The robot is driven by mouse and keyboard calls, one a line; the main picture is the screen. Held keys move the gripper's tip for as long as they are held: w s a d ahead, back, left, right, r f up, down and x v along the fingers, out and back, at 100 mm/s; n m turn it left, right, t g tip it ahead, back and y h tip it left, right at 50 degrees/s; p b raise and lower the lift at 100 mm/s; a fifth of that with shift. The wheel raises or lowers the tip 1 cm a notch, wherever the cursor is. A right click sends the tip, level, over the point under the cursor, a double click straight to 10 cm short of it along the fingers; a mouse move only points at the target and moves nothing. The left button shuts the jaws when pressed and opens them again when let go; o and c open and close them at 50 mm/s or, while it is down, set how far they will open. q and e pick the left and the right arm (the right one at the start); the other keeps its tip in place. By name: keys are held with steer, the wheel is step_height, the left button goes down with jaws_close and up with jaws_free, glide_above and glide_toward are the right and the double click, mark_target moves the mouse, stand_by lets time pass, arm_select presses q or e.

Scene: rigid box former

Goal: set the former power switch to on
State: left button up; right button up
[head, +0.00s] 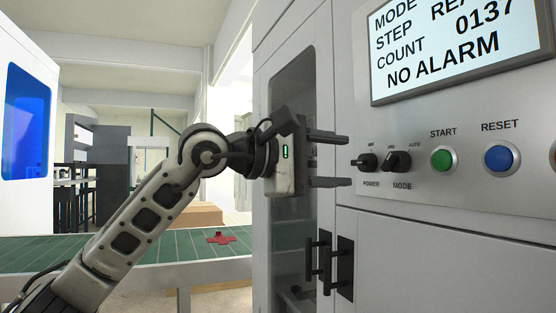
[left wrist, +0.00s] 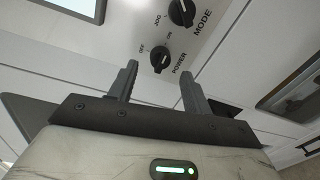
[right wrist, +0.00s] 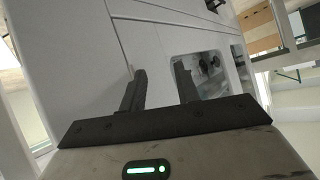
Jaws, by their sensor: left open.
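The power switch (head: 367,161) is a small black rotary knob on the grey former panel, left of the similar mode knob (head: 398,161). It also shows in the left wrist view (left wrist: 160,60), with OFF and ON marks beside it. I cannot tell for sure which mark it points to. My left gripper (head: 348,160) is open and empty, its fingers pointing at the panel, one above and one below the knob's height. In the left wrist view the knob lies between the fingertips, seemingly just beyond them. My right gripper (right wrist: 158,72) is open and empty, outside the head view.
A green start button (head: 443,160) and a blue reset button (head: 499,159) sit right of the knobs. The display (head: 460,45) above reads NO ALARM. Black door handles (head: 328,265) stick out below. A green conveyor (head: 130,254) with a red piece (head: 220,238) lies left.

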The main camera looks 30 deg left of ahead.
arm_select(q)
steer(key=b+v, duration=0.2)
steer(key=v, duration=1)
steer(key=shift+s, duration=0.25)
arm_select(e)
steer(key=shift+w+a+f+t, duration=0.1)
steer(key=shift+w+f+t, duration=0.05)
steer(key=shift+t, duration=0.15)
arm_select(q)
steer(key=shift+w, duration=0.1)
